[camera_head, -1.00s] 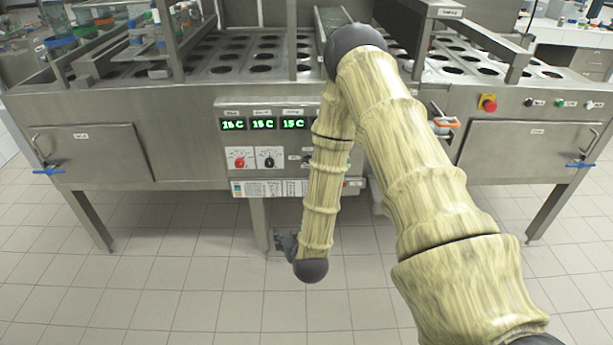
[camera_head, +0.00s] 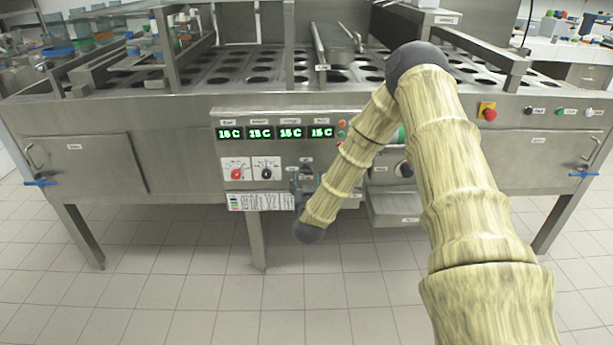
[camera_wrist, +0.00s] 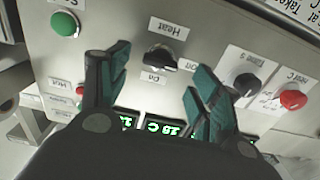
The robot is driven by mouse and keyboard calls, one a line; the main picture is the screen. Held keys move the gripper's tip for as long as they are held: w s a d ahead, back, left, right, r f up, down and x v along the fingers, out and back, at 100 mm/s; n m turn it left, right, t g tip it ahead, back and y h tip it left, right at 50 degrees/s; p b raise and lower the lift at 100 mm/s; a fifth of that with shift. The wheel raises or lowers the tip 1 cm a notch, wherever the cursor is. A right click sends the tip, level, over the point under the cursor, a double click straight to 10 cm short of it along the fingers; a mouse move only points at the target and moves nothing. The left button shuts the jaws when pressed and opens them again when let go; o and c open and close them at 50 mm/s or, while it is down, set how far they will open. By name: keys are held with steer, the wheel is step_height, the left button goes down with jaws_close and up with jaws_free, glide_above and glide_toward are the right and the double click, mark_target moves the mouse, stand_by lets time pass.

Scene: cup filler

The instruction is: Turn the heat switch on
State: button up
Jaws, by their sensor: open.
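The heat switch (camera_wrist: 161,58) is a black rotary knob on the grey panel in the wrist view. I cannot tell whether the fingers touch the panel. In the head view my gripper (camera_head: 305,183) is at the control panel, just right of the dial knobs, and it largely hides the switch there.
Near the switch are a black knob (camera_wrist: 247,84), a red knob (camera_wrist: 292,99), a green button (camera_wrist: 65,23) and a small red button (camera_wrist: 82,91). Green displays (camera_head: 275,133) read 15 C. A red emergency button (camera_head: 490,115) is further right. The floor in front is clear.

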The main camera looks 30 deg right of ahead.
mark_target(306, 174)
steer(key=shift+x, duration=2)
steer(key=c, duration=1)
